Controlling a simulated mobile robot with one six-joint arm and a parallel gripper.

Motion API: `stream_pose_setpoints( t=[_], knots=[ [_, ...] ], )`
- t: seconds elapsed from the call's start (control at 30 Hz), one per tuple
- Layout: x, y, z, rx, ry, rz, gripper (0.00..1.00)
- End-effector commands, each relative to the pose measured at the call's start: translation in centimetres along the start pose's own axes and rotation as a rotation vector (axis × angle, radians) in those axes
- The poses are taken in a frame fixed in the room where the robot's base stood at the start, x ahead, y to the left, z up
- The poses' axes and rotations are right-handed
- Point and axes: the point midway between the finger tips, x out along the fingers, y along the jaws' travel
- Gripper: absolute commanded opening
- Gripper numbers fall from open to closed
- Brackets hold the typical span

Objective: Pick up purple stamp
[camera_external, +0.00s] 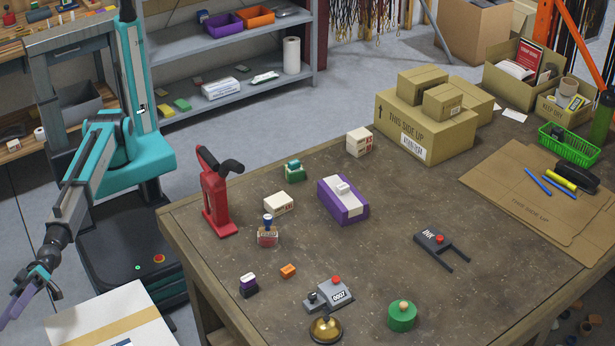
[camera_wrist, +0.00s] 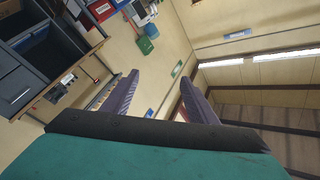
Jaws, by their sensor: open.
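The purple stamp (camera_external: 248,285) is a small block with a purple and white upper part and a dark base. It stands on the table near its front left edge. My gripper (camera_wrist: 158,88) shows in the wrist view as two dark purple fingers spread apart with nothing between them. In the external view my gripper (camera_external: 12,309) is at the far left, off the table and well away from the stamp. The wrist view looks across the room at walls and shelves, and the stamp does not show in it.
Beside the stamp are an orange block (camera_external: 288,271), a grey counter device (camera_external: 330,294), a brass bell (camera_external: 325,329) and an ink bottle (camera_external: 268,232). A red press (camera_external: 217,195) stands at the left table edge. A white carton (camera_external: 105,318) is below my gripper's side.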

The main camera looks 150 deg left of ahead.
Motion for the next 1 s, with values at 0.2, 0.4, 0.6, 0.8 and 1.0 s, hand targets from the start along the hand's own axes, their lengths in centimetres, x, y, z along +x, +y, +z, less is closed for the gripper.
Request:
stream_pose_setpoints(
  t=[0.2, 0.4, 0.6, 0.8, 1.0],
  knots=[
    [-1.5, -9.7, 2.7, 0.392, -0.037, -0.086, 0.53],
    [-3.7, -16.3, 6.8, 0.731, -0.137, -0.112, 0.53],
    [-6.7, -22.1, 11.5, 1.055, -0.265, -0.095, 0.53],
    [-10.4, -27.6, 16.1, 1.369, -0.404, -0.037, 0.53],
    [-14.7, -32.9, 20.4, 1.671, -0.544, 0.062, 0.53]
  ],
)
